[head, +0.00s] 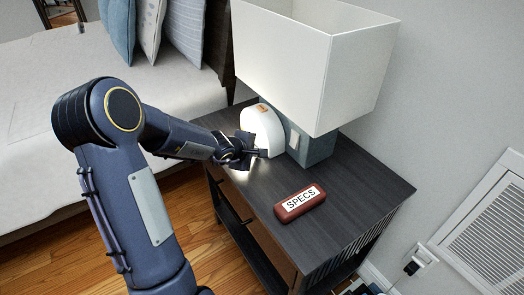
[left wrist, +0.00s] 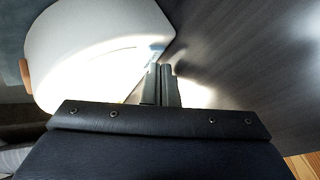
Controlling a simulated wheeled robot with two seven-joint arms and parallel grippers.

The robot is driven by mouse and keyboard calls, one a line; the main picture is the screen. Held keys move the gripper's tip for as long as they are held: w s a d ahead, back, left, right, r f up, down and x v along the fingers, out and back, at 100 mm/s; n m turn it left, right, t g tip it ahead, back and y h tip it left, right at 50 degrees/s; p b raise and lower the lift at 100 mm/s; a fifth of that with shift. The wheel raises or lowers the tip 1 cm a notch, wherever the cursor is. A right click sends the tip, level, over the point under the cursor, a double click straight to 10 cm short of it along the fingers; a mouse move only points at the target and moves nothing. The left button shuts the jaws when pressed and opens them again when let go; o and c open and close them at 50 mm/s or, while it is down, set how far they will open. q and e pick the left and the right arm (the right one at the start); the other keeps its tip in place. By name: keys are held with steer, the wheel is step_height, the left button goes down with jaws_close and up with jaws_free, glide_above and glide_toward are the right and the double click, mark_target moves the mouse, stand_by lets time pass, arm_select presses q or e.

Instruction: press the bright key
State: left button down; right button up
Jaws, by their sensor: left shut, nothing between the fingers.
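A white rounded device (head: 262,130) with an orange piece (head: 263,108) on top stands on the dark nightstand. It also fills the upper left of the left wrist view (left wrist: 85,35), where its lower face glows brightly. A small pale blue patch (left wrist: 157,48) shows at its right end, just beyond my fingertips. I cannot tell for certain which part is the bright key. My left gripper (head: 264,153) is shut and empty, low at the front of the device. In the left wrist view its fingertips (left wrist: 160,68) are close to the device; contact is unclear.
A lamp with a large white shade (head: 290,65) and a blue-grey base (head: 320,148) stands right behind the device. A red case labelled SPECS (head: 300,203) lies on the nightstand (head: 365,190). The bed (head: 50,120) is at left.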

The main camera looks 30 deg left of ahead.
arm_select(q)
steer(key=shift+w+d, duration=0.1)
stand_by(0.3)
steer(key=shift+s+a, duration=0.3)
steer(key=shift+s, duration=0.25)
steer(key=shift+s+a+r, duration=0.1)
steer(key=shift+s+a, duration=0.25)
steer(key=shift+s, duration=0.2)
steer(key=shift+s+a+p, duration=0.25)
steer(key=shift+s+a, duration=0.1)
steer(key=shift+s, duration=0.35)
steer(key=shift+s+a+p, duration=0.2)
steer(key=shift+s+a, duration=0.15)
steer(key=shift+s, duration=0.35)
steer(key=shift+s+a+p, duration=0.25)
steer(key=shift+s+a, duration=0.1)
steer(key=shift+s, duration=0.35)
